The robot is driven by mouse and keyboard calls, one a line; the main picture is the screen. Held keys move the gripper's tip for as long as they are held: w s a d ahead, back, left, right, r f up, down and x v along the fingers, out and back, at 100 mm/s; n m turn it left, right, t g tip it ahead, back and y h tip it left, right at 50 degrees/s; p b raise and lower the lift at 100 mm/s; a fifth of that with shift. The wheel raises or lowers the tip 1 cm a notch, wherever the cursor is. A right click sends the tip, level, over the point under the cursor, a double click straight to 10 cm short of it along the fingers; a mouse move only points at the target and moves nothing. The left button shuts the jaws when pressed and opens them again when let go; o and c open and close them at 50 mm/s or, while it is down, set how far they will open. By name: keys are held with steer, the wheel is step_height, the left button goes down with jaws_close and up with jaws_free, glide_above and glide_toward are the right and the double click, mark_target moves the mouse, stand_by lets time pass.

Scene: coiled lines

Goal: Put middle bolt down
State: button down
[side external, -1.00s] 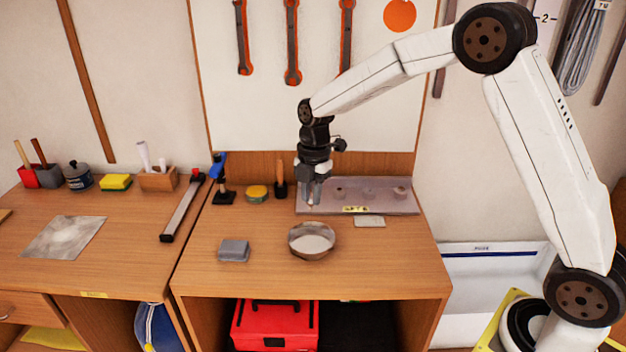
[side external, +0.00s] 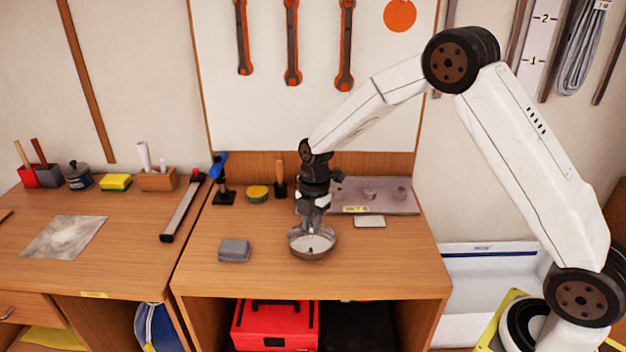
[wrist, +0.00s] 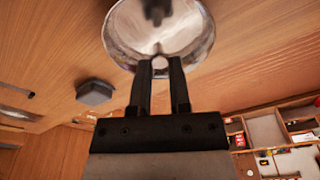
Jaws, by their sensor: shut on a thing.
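My gripper (side external: 311,230) points straight down over the round metal dish (side external: 313,256) on the workbench. Its tips are at or just above the dish opening; I cannot tell whether they touch it. In the wrist view the two dark fingers (wrist: 160,72) are shut on a small pale piece, seemingly a bolt (wrist: 160,63), with the dish (wrist: 119,42) beyond it. A dark shape lies in the dish at the top of that view.
A grey block (side external: 234,250) sits left of the dish, and a pale flat piece (side external: 369,221) lies to its right. A blue-topped tool (side external: 221,180), a yellow-topped tin (side external: 257,193) and an orange handle (side external: 279,178) stand behind. The bench front is clear.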

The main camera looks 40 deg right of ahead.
steer(key=shift+f, duration=0.75)
steer(key=shift+c, duration=2.4)
jaws_free()
steer(key=shift+r, duration=3.55)
steer(key=shift+s, duration=0.1)
